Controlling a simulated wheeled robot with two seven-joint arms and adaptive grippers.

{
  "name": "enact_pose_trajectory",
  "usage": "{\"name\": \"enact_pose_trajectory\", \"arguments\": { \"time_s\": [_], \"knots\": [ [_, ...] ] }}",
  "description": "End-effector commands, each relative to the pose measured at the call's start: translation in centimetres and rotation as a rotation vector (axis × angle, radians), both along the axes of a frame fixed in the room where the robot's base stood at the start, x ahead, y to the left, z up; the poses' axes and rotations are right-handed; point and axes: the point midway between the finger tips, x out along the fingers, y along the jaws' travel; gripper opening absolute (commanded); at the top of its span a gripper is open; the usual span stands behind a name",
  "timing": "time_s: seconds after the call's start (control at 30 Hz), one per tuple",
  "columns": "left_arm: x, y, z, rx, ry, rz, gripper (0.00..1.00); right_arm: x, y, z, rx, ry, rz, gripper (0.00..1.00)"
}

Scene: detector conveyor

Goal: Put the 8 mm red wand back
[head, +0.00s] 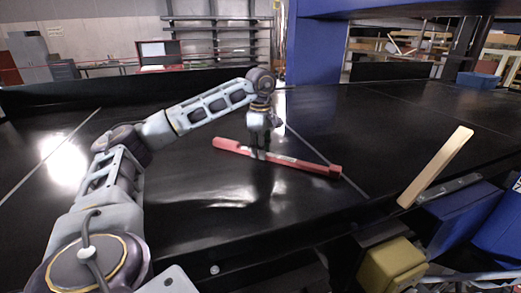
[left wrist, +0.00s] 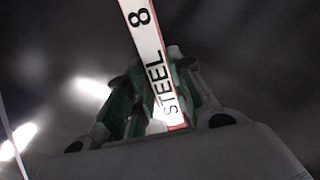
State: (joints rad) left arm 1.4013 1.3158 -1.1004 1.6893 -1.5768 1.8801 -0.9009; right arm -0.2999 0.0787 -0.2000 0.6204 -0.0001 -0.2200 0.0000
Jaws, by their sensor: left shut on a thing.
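The red wand (head: 305,164) lies slantwise over the black conveyor belt (head: 330,120) in the head view; I cannot tell whether it touches the belt. In the left wrist view its white label (left wrist: 150,60) with red edges reads "8" and "STEEL". My left gripper (head: 259,150) points down and is shut on the red wand left of its middle. The fingers also show around the wand in the left wrist view (left wrist: 158,108). My right gripper is not in view.
A tilted pale wooden stick (head: 436,167) stands at the right, beside a blue box (head: 455,215). A yellow block (head: 392,265) sits in front of it. A blue post (head: 315,52) rises behind the belt. The belt around the wand is clear.

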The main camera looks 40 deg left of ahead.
Motion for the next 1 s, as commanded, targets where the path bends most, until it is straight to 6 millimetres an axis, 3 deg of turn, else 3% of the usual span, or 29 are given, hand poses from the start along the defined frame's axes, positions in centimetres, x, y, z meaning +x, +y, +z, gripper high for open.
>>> {"name": "enact_pose_trajectory", "arguments": {
  "time_s": [0.07, 0.1, 0.27, 0.73, 1.0],
  "knots": [
    [0.0, 0.0, -0.2, 0.0, 0.0, 0.0, 0.0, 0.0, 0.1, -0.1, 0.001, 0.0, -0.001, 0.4],
    [0.0, 0.0, -0.2, 0.0, 0.0, 0.0, 0.25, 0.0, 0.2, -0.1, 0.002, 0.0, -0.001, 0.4],
    [0.0, 0.0, -0.2, 0.0, 0.0, 0.0, 0.44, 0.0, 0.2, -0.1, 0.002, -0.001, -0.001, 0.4],
    [0.0, 0.0, 0.2, 0.0, 0.0, 0.0, 0.44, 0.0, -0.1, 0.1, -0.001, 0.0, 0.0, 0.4],
    [0.1, 0.0, 2.7, 0.0, -0.002, 0.0, 0.44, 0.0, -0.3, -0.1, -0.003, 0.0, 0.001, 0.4]
  ]
}}
